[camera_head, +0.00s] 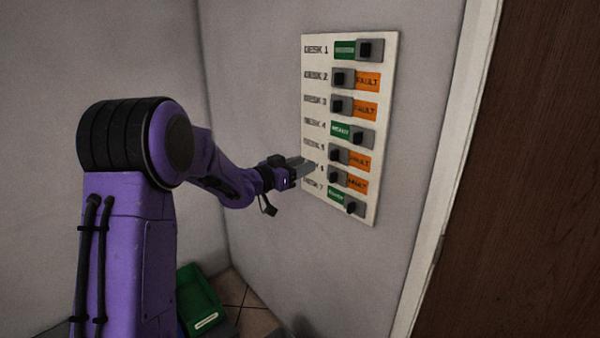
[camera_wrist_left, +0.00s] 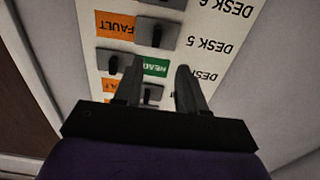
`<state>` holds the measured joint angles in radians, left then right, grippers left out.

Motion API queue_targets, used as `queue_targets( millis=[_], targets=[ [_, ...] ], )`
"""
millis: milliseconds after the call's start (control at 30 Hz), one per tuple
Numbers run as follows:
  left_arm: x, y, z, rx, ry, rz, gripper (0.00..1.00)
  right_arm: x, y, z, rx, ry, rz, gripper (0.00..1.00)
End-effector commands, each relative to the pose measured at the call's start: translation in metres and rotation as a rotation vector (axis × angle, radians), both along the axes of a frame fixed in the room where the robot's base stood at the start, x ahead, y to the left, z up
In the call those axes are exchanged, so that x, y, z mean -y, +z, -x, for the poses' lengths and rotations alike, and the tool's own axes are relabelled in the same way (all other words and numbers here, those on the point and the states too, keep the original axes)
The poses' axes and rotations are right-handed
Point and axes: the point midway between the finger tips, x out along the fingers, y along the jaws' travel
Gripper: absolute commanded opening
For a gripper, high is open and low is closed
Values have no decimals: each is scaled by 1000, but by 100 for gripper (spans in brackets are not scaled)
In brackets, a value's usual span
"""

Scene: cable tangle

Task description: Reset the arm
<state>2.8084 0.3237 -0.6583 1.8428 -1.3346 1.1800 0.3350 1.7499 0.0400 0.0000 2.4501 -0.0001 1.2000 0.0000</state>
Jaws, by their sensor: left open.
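My left arm reaches in from the left in the head view. Its gripper (camera_head: 303,168) is in front of the lower left part of the white desk panel (camera_head: 385,60), over the DESK 5 and DESK 6 labels. The left wrist view shows its two fingers (camera_wrist_left: 156,82) apart with nothing held between them; a green label (camera_wrist_left: 154,67) and a slider show between and beyond them. I cannot tell whether the fingertips touch the panel. My right gripper is not in view.
Panel sliders at DESK 1 (camera_head: 370,49), DESK 4 and DESK 7 sit right, showing green; the others sit left, showing orange FAULT labels (camera_head: 367,82). A green bin (camera_head: 200,300) stands on the floor. A brown door (camera_head: 520,200) is at the right.

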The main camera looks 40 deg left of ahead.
Motion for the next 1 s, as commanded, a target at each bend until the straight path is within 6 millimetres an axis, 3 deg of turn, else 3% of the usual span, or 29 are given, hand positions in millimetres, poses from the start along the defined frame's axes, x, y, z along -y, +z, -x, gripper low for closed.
queue_targets(
  millis=[633,700,767,867,1000],
  targets=[
    [0,0,4,1,0,-16,40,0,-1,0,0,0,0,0],
    [-8,2,6,31,53,0,40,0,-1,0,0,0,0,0],
    [-3,-3,5,63,115,67,40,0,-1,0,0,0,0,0],
    [32,-81,1,-12,231,212,40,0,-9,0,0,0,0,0],
    [75,-200,26,-210,366,310,40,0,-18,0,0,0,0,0]
  ],
)
